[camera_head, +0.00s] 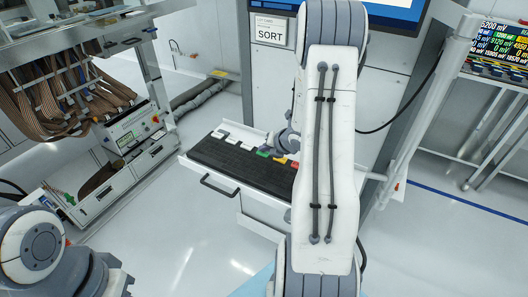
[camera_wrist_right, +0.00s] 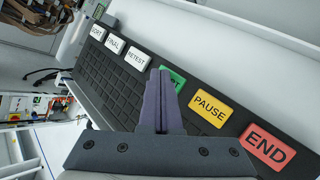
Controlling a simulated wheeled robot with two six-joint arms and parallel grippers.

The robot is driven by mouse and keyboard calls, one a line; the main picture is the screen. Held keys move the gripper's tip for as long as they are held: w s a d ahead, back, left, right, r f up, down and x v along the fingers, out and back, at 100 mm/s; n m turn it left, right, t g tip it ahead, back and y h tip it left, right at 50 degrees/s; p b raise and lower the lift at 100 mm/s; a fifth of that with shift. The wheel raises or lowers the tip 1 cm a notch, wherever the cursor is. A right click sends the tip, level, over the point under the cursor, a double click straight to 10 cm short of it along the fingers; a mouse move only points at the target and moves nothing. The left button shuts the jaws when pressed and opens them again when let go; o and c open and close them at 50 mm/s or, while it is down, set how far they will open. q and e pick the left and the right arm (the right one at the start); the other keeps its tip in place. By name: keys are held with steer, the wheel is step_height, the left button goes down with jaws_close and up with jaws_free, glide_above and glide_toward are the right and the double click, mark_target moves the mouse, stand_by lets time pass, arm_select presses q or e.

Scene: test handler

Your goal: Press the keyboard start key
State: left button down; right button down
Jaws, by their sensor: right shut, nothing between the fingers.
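A black keyboard (camera_head: 232,160) lies on a pulled-out drawer shelf in front of the cabinet. The green start key (camera_wrist_right: 177,79) is in its row of big keys, between the white RETEST key (camera_wrist_right: 136,56) and the yellow PAUSE key (camera_wrist_right: 209,108). It also shows in the head view (camera_head: 262,154). My right gripper (camera_wrist_right: 160,72) is shut and empty, its fingertips over the left part of the green key and hiding some of its label. I cannot tell whether they touch it. In the head view my right arm hides most of this gripper. My left gripper is not in view.
The red END key (camera_wrist_right: 267,145) lies past the yellow one. The drawer has a black handle (camera_head: 219,187) in front. A SORT sign (camera_head: 271,31) hangs on the cabinet. A rack with brown cables (camera_head: 62,95) stands at left. The floor between is clear.

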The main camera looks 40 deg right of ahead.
mark_target(265, 155)
steer(key=shift+r, duration=0.1)
steer(key=shift+r+p, duration=0.5)
steer(key=shift+r, duration=0.2)
step_height(265, 155, up, 5)
steer(key=p, duration=0.3)
steer(key=shift+p, duration=0.4)
stand_by(0.6)
